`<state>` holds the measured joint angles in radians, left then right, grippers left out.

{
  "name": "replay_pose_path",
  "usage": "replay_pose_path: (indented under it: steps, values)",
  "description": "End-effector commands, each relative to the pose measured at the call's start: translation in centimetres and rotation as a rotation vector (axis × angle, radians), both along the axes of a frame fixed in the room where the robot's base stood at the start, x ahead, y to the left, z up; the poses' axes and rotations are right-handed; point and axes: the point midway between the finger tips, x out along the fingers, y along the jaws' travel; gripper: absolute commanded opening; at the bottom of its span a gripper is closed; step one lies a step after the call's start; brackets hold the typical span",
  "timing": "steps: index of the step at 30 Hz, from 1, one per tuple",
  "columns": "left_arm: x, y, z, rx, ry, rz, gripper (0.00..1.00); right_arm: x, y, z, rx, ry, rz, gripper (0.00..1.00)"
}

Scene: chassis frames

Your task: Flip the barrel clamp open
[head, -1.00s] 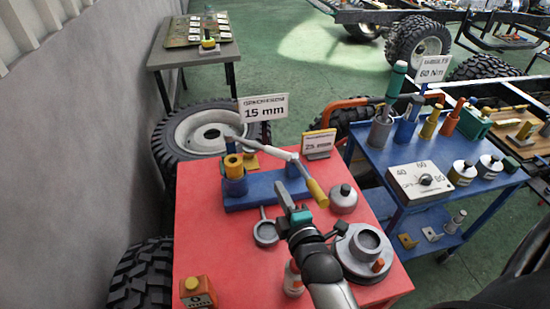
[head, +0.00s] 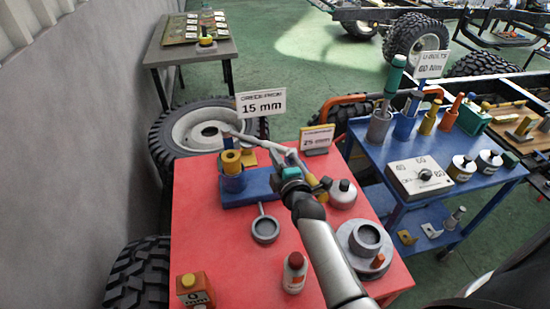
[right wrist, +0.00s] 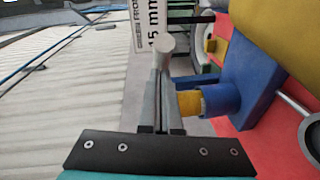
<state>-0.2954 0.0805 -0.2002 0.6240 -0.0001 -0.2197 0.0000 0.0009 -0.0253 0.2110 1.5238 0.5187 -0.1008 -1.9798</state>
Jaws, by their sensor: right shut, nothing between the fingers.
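The barrel clamp has a blue base (head: 262,188) on the red bench top. A yellow barrel (head: 231,160) stands upright in its blue cup; the barrel also shows in the right wrist view (right wrist: 192,102). The clamp's grey arm (head: 258,144) slants from above the barrel to the pivot on the right. Its yellow handle is mostly hidden behind my right gripper (head: 290,174). That gripper is shut and empty at the pivot end, overlapping it in the picture; I cannot tell whether they touch. In the right wrist view the closed fingers (right wrist: 160,95) point up. My left gripper is out of view.
A grey ring with a handle (head: 265,229), a red-capped bottle (head: 295,272), a grey round fixture (head: 364,245) and a grey canister (head: 342,194) stand nearby on the red bench (head: 222,260). A blue cart (head: 395,160) is at right.

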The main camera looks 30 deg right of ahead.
Motion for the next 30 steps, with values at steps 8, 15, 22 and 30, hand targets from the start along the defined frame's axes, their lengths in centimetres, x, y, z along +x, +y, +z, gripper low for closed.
replay_pose_path:
  steps: [8, 15, 22, 30]
  values:
    - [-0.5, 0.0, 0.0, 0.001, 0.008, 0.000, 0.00, 0.0, -0.1, 0.0, 0.000, 0.000, 0.000, 0.00]
    - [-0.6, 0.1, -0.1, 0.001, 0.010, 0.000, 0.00, 0.6, -1.3, 0.0, -0.006, 0.001, 0.002, 0.00]
    - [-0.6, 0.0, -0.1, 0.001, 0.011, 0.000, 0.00, 1.0, -2.0, 0.0, 0.000, -0.001, 0.001, 0.00]
    - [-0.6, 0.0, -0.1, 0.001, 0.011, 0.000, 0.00, 1.0, -2.0, 0.0, 0.000, 0.000, 0.001, 0.00]
